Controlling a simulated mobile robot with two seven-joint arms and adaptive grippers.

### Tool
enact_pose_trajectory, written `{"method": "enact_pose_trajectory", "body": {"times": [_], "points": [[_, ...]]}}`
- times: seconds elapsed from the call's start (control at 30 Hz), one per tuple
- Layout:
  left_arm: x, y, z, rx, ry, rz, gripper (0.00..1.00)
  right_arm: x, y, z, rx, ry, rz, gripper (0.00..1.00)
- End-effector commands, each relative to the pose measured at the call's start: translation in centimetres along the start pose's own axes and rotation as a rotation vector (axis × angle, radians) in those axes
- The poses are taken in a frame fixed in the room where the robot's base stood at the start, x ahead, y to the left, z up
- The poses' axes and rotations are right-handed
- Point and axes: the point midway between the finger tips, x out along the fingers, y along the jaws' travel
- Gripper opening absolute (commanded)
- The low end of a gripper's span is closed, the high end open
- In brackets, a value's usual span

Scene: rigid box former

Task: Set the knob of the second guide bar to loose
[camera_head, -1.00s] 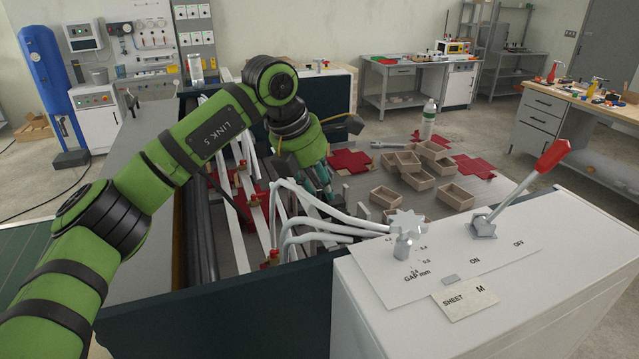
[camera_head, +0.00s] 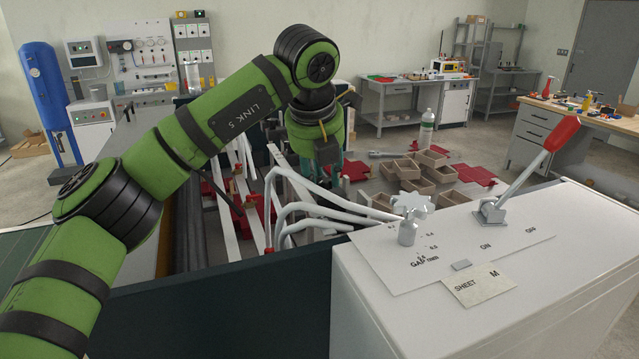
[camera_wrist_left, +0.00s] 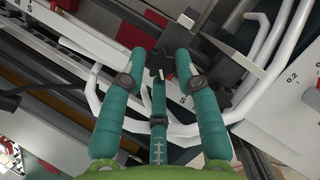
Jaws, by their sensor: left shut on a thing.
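My left gripper (camera_head: 327,177) reaches down into the machine among the white guide bars (camera_head: 227,230), behind the bent white tubes. In the left wrist view its teal fingers (camera_wrist_left: 160,65) are closed around a dark star-shaped knob (camera_wrist_left: 158,60). The knob sits among white bars and tubes, next to a light metal piece. The fingers partly cover it, so I cannot read its setting. In the head view my arm and the tubes hide this knob. I cannot tell from the frames which bar is the second. My right gripper is not in view.
Bent white tubes (camera_head: 300,209) run close beside the left gripper. A white console (camera_head: 450,320) at the front right carries a pale star knob (camera_head: 410,207) and a red-handled lever (camera_head: 560,135). Small open boxes (camera_head: 407,170) and red blanks (camera_head: 477,175) lie behind it.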

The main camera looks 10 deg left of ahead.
Motion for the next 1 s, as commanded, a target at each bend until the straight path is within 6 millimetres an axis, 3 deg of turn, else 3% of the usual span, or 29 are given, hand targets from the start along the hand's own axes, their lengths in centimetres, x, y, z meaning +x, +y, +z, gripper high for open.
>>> {"method": "enact_pose_trajectory", "body": {"times": [0.03, 0.4, 1.0], "points": [[0.8, 0.0, -0.4, -0.042, 0.013, 0.026, 0.0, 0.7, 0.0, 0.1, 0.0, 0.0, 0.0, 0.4], [0.5, -0.3, -0.1, -0.368, 0.01, 0.164, 0.0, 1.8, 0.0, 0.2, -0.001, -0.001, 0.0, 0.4], [0.5, -0.7, 0.3, -0.783, 0.007, 0.334, 0.0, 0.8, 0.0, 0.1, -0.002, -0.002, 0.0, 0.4]]}}
